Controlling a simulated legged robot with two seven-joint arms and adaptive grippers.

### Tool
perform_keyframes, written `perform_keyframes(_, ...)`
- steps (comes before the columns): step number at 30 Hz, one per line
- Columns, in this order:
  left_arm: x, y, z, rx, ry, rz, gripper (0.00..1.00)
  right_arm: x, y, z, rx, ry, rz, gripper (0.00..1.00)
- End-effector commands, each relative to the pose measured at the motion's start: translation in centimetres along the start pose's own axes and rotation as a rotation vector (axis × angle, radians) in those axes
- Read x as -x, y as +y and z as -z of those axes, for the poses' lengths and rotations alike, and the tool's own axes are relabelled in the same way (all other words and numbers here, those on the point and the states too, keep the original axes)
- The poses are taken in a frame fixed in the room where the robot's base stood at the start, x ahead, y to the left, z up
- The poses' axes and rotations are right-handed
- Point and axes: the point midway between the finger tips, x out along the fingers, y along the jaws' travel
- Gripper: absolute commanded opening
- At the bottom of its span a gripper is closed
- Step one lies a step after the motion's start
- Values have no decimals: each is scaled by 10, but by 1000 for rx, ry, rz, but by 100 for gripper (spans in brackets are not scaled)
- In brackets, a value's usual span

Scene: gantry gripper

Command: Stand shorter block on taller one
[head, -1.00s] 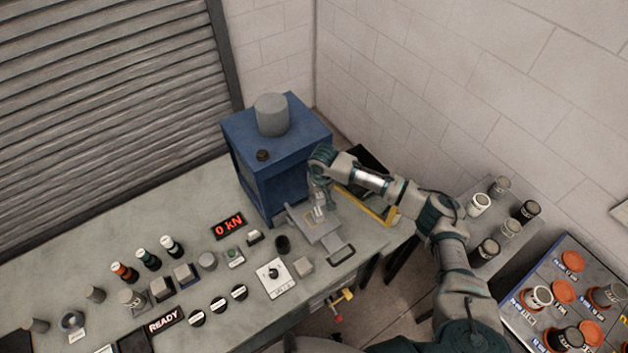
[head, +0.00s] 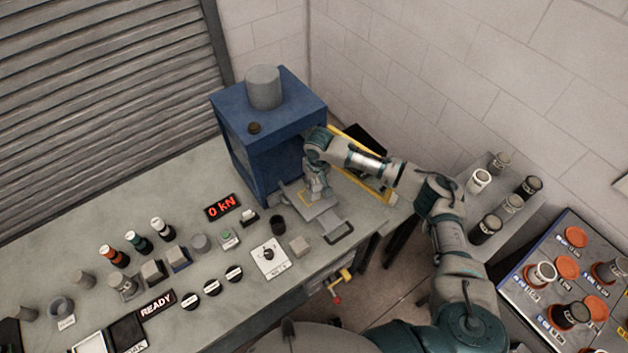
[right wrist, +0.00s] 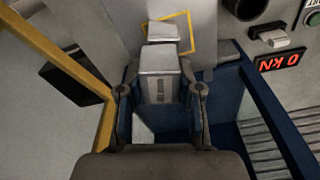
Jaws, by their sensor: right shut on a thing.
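My right gripper (head: 318,194) is at the front of the blue press (head: 270,150), over the metal plate (head: 322,218) that juts from it. In the right wrist view my right gripper (right wrist: 162,103) is shut on a light grey block (right wrist: 159,62) with a dark mark on its face. A second grey block top (right wrist: 166,31) shows just beyond it, by a yellow outlined square (right wrist: 189,18) on the plate. I cannot tell whether the two blocks touch, or which is taller. The fingers hide most of both in the head view. My left gripper is not in view.
A yellow-edged door (head: 388,195) stands open right of the press, close to my arm. The display (head: 222,207) reads 0 kN. Several jars stand on the right table (head: 462,218).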

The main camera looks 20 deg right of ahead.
Motion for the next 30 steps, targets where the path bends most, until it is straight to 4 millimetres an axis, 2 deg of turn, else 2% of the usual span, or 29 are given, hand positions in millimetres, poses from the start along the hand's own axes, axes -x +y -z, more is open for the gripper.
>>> perform_keyframes(29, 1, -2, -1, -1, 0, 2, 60, -6, 0, 0, 0, 2, 1, 0)
perform_keyframes(30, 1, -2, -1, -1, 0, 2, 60, -6, 0, 0, 0, 2, 1, 40)
